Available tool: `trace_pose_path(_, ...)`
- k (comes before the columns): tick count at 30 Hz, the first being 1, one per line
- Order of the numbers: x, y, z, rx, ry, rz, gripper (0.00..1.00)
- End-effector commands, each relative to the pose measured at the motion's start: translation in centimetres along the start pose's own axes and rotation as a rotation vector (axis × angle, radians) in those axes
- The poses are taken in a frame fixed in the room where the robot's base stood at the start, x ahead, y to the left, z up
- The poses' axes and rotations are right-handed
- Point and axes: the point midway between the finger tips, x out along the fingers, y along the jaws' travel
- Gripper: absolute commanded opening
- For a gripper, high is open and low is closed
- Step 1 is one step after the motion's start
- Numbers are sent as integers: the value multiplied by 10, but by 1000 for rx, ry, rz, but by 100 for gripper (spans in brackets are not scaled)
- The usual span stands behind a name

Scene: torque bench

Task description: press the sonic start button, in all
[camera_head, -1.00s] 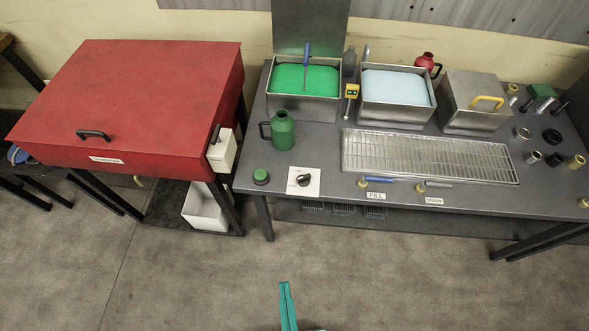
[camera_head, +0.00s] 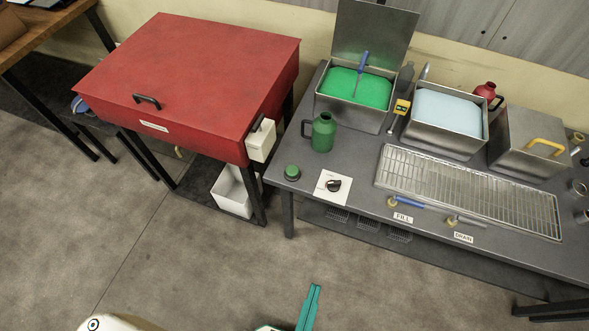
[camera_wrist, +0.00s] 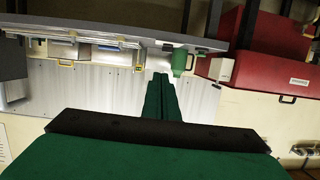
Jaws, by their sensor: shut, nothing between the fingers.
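A round green button (camera_head: 292,172) on a dark base sits at the front left corner of the grey bench (camera_head: 350,240); I take it to be the sonic start button, though no label on it is readable. Beside it, to the right, is a white plate with a black knob (camera_head: 333,185). My gripper (camera_head: 315,288) shows at the bottom of the head view, over the floor, in front of the bench and well apart from the button. Its teal fingers are together and empty; they also show in the wrist view (camera_wrist: 161,76).
A green jug (camera_head: 323,133) stands behind the button. An open bath with green liquid (camera_head: 360,86), a pale blue bath (camera_head: 448,108) and a wire rack (camera_head: 465,190) are farther along. A red lidded cabinet (camera_head: 195,80) stands left. The floor in front is clear.

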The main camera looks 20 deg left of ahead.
Motion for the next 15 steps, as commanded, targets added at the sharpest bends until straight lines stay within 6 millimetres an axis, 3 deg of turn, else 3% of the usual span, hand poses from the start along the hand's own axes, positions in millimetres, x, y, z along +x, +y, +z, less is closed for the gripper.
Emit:
trace_pose_path(5, 29, -4, 9, 136, -25, -5, 0)
trace_pose_path(15, 132, -26, 30, 657, -167, -20, 0)
